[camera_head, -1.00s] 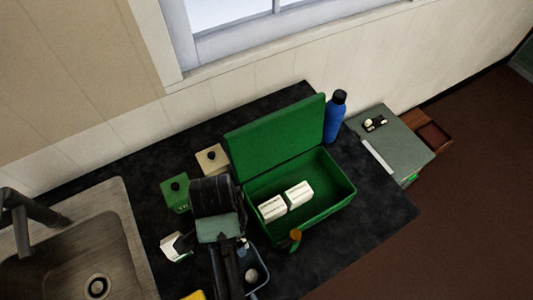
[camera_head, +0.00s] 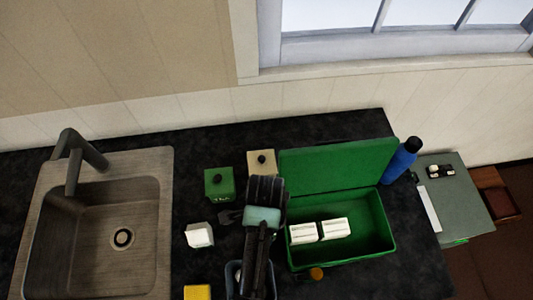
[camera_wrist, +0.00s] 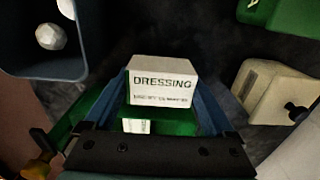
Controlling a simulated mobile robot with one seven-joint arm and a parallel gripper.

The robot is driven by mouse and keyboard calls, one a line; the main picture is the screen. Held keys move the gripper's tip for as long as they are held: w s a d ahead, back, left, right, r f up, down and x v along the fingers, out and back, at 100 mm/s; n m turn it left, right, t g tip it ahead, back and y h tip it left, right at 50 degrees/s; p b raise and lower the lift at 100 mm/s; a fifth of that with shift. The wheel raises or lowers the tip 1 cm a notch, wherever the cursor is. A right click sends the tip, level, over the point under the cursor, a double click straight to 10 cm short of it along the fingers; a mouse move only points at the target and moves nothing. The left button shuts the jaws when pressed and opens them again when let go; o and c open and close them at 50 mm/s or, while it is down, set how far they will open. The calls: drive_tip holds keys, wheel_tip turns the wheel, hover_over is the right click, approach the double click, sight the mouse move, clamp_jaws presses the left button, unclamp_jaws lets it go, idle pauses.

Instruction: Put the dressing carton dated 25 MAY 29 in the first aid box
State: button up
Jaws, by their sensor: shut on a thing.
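In the wrist view my gripper (camera_wrist: 163,98) is shut on a white carton (camera_wrist: 160,84) marked DRESSING. The small line below that word is too blurred to read surely. The green first aid box (camera_head: 390,247) stands open at the right, lid raised at the back. Two white cartons (camera_head: 303,233) (camera_head: 336,228) lie side by side in its left part.
A green canister (camera_head: 218,184) and a cream canister (camera_head: 261,163) stand behind my arm. A blue-grey bin (camera_wrist: 70,65) with pale items is in front. An amber bottle (camera_head: 316,274) stands before the box, a blue bottle (camera_head: 401,162) right of it. The sink (camera_head: 95,270) is left.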

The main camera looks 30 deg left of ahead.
drive_tip(key=shift+f, duration=1.75)
drive_tip(key=shift+f, duration=0.2)
drive_tip(key=o, duration=1)
drive_tip(key=shift+r, duration=0.15)
